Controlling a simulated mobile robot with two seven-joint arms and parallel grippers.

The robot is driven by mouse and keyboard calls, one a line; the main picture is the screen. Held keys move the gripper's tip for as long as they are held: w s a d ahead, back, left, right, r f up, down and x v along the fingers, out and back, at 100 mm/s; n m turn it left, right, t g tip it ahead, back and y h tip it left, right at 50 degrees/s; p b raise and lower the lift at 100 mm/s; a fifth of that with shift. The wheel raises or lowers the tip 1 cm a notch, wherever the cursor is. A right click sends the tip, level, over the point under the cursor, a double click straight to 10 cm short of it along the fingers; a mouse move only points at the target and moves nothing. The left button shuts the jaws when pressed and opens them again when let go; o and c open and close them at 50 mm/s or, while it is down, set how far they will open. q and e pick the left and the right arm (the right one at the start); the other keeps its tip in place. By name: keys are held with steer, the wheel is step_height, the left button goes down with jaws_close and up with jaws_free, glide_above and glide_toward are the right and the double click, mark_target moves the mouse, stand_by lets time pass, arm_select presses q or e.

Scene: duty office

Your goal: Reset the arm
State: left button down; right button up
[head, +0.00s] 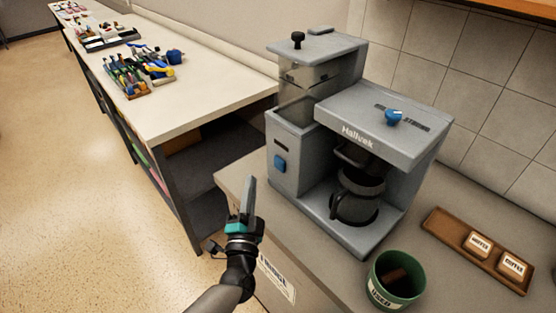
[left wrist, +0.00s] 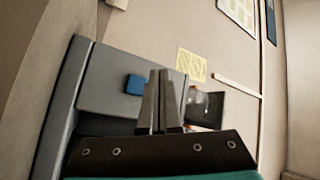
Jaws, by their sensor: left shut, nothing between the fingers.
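My left gripper (head: 248,194) stands upright in front of the counter's left front corner in the head view, with its fingers pointing up. In the left wrist view its two fingers (left wrist: 161,100) are together and hold nothing. The grey coffee machine (head: 345,205) stands on the counter to the right of the gripper, apart from it. Its blue side button (head: 280,163) faces the gripper and also shows in the left wrist view (left wrist: 135,85). A dark coffee pot (head: 358,196) stands inside the machine. My right gripper is not in view.
A green bin (head: 394,279) with a dark object inside stands at the front of the counter. A wooden tray (head: 446,230) with two labelled blocks lies to the right. A long white bench (head: 210,92) carries tools at the back left. The floor (head: 60,180) at left is clear.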

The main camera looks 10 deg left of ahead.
arm_select(q)
steer(key=shift+s+a, duration=0.3)
steer(key=shift+s, duration=0.05)
steer(key=s+d+f+g+h, duration=0.3)
steer(key=s+d+g+h, duration=0.55)
steer(key=d, duration=0.35)
steer(key=s+a+f+n+g+y, duration=0.1)
steer(key=s+a+n+g+y, duration=0.25)
steer(key=s+a, duration=0.4)
steer(key=s+a+f+n+g+y, duration=0.15)
steer(key=s+a+n+g, duration=0.35)
steer(key=s, duration=0.5)
step_height(320, 180, down, 26)
steer(key=s+g+y+b, duration=0.1)
steer(key=s+b, duration=0.1)
steer(key=b, duration=0.3)
steer(key=s+a+f+g+b, duration=0.1)
steer(key=s+f+b, duration=0.3)
steer(key=s+f, duration=1.1)
step_height(320, 180, down, 4)
steer(key=shift+a+r, duration=0.15)
steer(key=shift+a, duration=0.7)
